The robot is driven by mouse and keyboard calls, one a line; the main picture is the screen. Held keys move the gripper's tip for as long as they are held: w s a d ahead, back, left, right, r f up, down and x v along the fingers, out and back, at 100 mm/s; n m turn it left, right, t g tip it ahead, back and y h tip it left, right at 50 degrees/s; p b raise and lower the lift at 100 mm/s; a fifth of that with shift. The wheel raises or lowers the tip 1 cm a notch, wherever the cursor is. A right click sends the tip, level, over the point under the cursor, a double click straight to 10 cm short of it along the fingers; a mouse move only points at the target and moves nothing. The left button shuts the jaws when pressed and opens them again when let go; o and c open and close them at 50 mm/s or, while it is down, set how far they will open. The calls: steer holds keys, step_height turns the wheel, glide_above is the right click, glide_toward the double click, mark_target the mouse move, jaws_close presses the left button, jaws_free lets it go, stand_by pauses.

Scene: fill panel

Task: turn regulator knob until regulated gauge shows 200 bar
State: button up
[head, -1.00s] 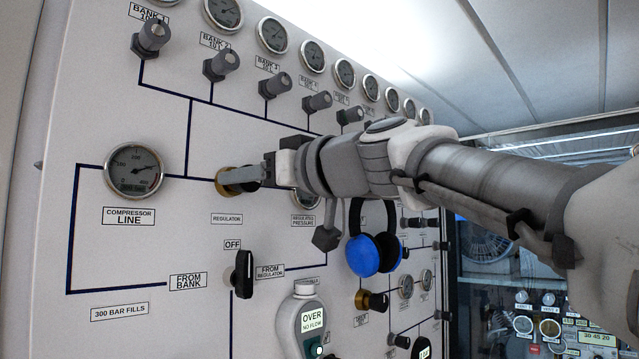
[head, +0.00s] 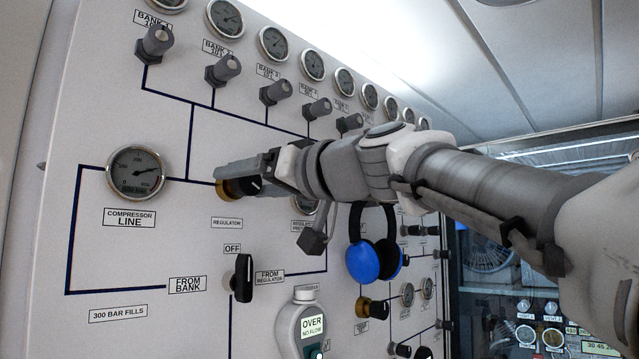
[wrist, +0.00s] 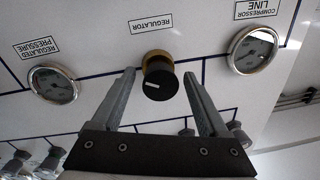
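The regulator knob (head: 246,187) is black with a white mark and a brass collar. It also shows in the wrist view (wrist: 159,82), between and beyond the two fingers. My gripper (head: 226,178) is at the knob in the head view. In the wrist view my gripper (wrist: 158,82) is open, its fingers on either side of the knob with a gap on both sides. The regulated pressure gauge (wrist: 53,84) shows in the wrist view, upside down; its reading is too small to tell. In the head view my arm mostly hides that gauge (head: 308,207).
The compressor line gauge (head: 136,172) is left of the knob. A black selector handle (head: 243,275) is below it. Blue headphones (head: 374,255) hang under my forearm. A grey handheld analyser (head: 301,325) sticks out low on the panel. Bank valves (head: 223,68) line the top.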

steer(key=shift+s, duration=0.1)
steer(key=b+v, duration=0.3)
steer(key=v, duration=1.4)
steer(key=shift+d, duration=0.15)
stand_by(1.6)
